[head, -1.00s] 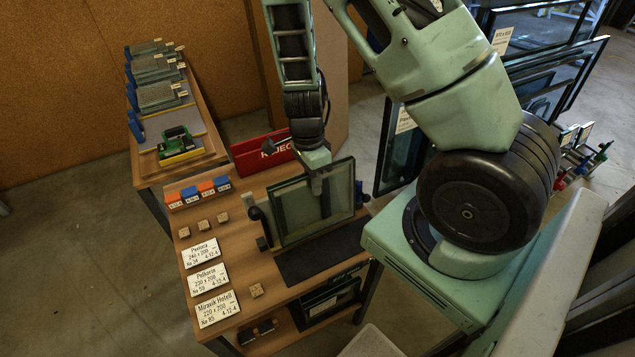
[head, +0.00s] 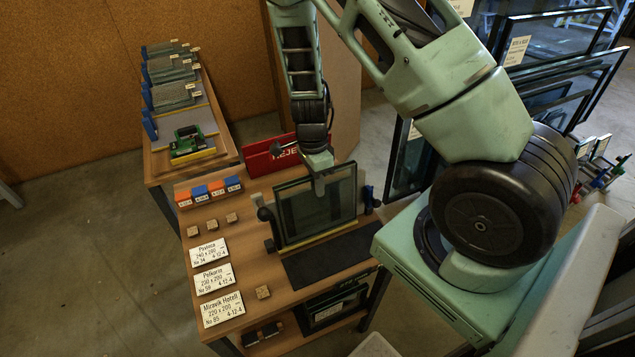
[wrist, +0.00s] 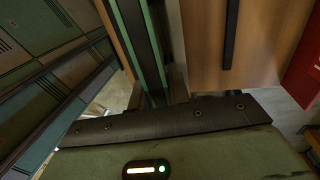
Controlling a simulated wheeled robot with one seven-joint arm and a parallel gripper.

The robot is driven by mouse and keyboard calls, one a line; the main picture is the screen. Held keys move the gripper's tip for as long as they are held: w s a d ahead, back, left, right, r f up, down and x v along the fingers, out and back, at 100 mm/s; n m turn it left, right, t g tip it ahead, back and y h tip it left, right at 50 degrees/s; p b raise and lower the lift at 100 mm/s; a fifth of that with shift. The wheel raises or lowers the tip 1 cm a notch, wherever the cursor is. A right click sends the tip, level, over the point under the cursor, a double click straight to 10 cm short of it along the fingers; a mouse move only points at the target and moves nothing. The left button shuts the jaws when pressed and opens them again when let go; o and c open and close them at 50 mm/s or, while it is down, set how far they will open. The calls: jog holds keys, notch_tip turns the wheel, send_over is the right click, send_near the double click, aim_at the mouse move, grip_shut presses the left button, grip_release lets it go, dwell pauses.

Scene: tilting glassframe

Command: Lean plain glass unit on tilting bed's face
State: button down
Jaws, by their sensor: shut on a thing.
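The glass unit (head: 304,222), a dark-edged rectangular pane, stands nearly upright on the wooden bench in the head view. My gripper (head: 320,186) is shut on its top edge, right of the middle. In the wrist view the unit's edge (wrist: 140,45) runs between my jaws (wrist: 157,98) as a dark strip with green sides. The tilting bed shows mainly as dark knobs and a bracket (head: 264,214) at the left of the pane; its face is hidden or hard to separate from the glass. I cannot tell whether the unit touches that face.
A dark mat (head: 330,256) lies in front of the pane. A red reject box (head: 262,160) stands behind it. Several label cards (head: 213,279), small wooden blocks (head: 263,292) and coloured blocks (head: 217,188) lie at left. Large glass panes (head: 410,160) stand at right.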

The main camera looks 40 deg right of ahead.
jog(key=shift+s+f+b, duration=0.1)
jog(key=shift+f+b, duration=0.3)
jog(key=shift+f, duration=0.05)
dwell(0.9)
jog(key=c, duration=1.2)
grip_release()
jog(key=shift+c, duration=0.2)
jog(key=shift+r, duration=0.1)
notch_tip(320, 180, up, 17)
jog(key=w+b, duration=0.2)
jog(key=shift+w+d, duration=0.4)
